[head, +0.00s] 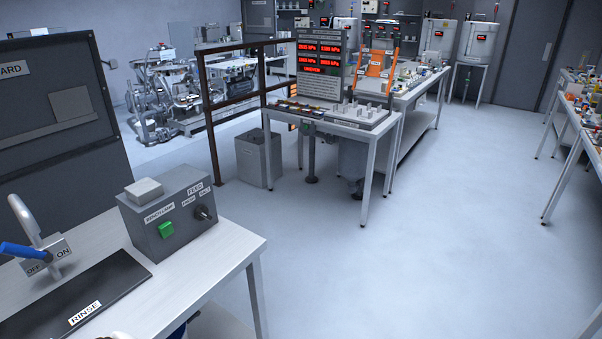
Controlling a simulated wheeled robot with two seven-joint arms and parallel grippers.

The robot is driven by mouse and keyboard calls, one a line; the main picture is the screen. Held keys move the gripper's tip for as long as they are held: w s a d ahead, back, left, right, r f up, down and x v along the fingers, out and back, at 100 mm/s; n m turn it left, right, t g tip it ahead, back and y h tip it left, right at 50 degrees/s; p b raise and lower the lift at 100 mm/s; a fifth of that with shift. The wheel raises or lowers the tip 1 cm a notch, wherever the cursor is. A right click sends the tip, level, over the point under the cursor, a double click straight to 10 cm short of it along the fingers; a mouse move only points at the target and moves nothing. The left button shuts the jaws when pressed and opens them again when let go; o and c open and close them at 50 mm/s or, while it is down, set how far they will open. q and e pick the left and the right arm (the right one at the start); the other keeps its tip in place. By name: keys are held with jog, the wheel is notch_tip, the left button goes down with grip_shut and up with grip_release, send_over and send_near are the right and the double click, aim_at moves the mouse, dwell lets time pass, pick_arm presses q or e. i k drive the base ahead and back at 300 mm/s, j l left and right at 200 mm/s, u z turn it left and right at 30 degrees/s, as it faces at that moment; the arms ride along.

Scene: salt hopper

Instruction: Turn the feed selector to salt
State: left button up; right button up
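The feed selector is a dark round knob (204,213) on the right part of the sloped front of a grey control box (150,228). The word FEED is above it, with two small labels below that, the right one reading SALT. The knob is small and seen at an angle, so I cannot tell which label it points to. A green switch (166,230) sits to its left under a longer label. The box stands on the white bench at the left. Neither gripper shows in the head view; a pale rounded bit at the bottom edge is unclear.
The bench (225,248) also holds a dark RINSE panel (60,300) and a tap with a blue lever (22,250). A dark upright board (60,130) stands behind. The floor (400,260) to the right is clear, up to a table with displays (375,135).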

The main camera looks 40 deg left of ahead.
aim_at(201, 213)
jog(key=i+l+u, duration=0.1)
jog(key=i+u, duration=0.25)
jog(key=i, duration=0.15)
jog(key=i+l+u, duration=0.35)
jog(key=i, duration=0.15)
jog(key=i+j, duration=0.05)
jog(key=j, duration=0.05)
